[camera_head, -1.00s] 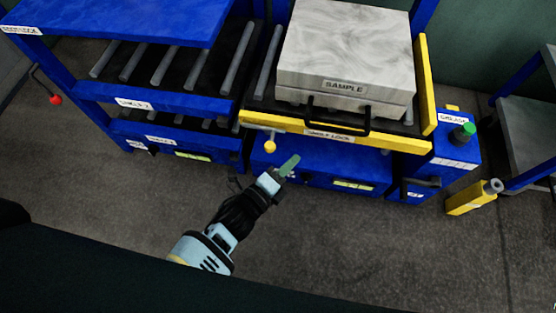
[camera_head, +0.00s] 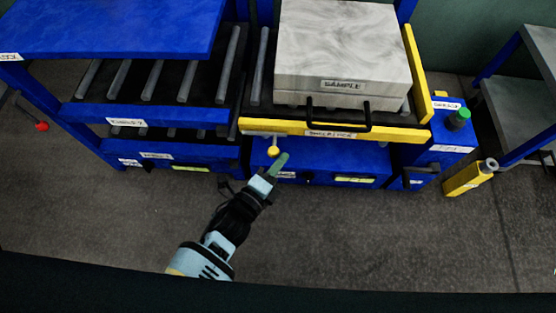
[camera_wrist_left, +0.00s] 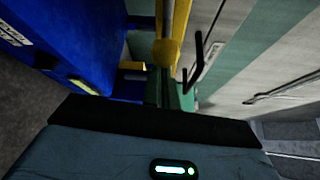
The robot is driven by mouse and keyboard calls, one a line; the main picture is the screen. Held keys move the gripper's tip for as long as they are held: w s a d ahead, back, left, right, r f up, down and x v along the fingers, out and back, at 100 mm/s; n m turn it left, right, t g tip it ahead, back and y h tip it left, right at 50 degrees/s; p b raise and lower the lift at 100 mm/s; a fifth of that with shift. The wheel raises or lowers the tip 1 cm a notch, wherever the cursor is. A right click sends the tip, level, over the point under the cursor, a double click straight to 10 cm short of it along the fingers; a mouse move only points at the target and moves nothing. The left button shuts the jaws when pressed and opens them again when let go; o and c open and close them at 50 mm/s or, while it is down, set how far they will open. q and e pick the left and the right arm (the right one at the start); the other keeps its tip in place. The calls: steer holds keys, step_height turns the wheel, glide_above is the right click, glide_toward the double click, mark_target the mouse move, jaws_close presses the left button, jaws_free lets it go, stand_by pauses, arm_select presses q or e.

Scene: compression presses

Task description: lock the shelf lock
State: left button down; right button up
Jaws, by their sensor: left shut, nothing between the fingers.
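The shelf lock is a small lever with a yellow knob (camera_head: 273,152), hanging under the left part of the yellow shelf edge, which carries a label (camera_head: 332,134) reading as shelf lock. My left gripper (camera_head: 281,163) has green fingertips and is shut and empty, just below and right of the knob in the head view. I cannot tell if they touch. In the left wrist view the yellow knob (camera_wrist_left: 165,52) and its grey rod are straight ahead of the green fingers (camera_wrist_left: 165,92). My right gripper is not in view.
A marble sample block (camera_head: 342,50) with a black handle (camera_head: 340,118) sits on the yellow shelf. Blue roller shelves (camera_head: 150,118) stand to the left. The floor in front is clear.

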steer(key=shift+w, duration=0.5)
arm_select(q)
steer(key=a+p, duration=0.1)
steer(key=a, duration=0.4)
steer(key=shift+a, duration=0.1)
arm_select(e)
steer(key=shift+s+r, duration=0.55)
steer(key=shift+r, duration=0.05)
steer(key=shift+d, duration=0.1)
